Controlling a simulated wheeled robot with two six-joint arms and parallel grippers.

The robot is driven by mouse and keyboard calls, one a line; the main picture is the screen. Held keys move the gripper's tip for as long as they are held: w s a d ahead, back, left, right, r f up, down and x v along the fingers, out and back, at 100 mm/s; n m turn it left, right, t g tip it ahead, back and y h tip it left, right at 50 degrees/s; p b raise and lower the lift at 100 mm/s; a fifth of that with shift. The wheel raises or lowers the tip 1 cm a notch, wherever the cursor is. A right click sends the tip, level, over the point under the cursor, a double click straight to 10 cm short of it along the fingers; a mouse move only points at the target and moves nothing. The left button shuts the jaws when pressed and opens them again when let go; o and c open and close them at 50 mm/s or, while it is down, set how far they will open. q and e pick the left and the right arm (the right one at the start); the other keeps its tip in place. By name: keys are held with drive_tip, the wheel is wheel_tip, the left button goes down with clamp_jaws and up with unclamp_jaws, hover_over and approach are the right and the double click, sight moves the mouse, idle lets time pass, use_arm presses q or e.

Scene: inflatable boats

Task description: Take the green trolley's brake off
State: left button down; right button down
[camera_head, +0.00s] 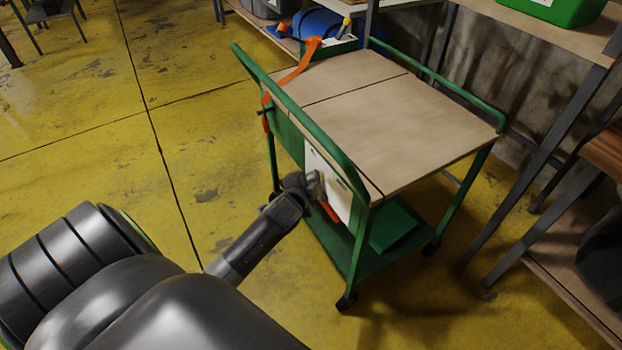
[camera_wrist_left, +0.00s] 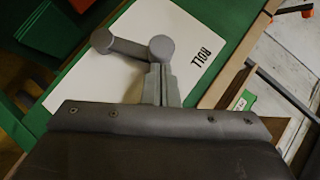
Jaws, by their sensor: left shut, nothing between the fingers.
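The green trolley (camera_head: 362,190) stands on the yellow floor with a wooden top. A white plate (camera_head: 341,190) is on its near side; it also shows in the left wrist view (camera_wrist_left: 75,82), with upside-down lettering that seems to read "ROLL". A grey lever (camera_wrist_left: 128,47) with a round end at each side lies across the plate. My left gripper (camera_head: 314,183) is at the plate. In the left wrist view its fingers (camera_wrist_left: 161,84) are shut and empty, just by the lever's right round end; I cannot tell whether they touch it. My right gripper is not in view.
An orange strap (camera_head: 300,64) hangs over the trolley's far-left corner. A shelf rack with a green bin (camera_head: 556,8) stands at the right. A blue roll (camera_head: 318,24) lies behind the trolley.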

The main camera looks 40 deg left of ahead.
use_arm(q)
drive_tip(key=shift+w+a+n+h+p, duration=0.15)
drive_tip(key=shift+w+a+p, duration=0.1)
drive_tip(key=shift+a+p, duration=0.55)
drive_tip(key=shift+w+a+n+h+p, duration=0.15)
drive_tip(key=shift+w+a+p, duration=0.2)
drive_tip(key=shift+p, duration=0.75)
drive_tip(key=shift+a+f, duration=0.15)
drive_tip(key=shift+a, duration=0.35)
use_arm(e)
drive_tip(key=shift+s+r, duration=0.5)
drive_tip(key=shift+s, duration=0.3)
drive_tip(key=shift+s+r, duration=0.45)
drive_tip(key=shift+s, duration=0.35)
use_arm(q)
drive_tip(key=shift+p, duration=0.3)
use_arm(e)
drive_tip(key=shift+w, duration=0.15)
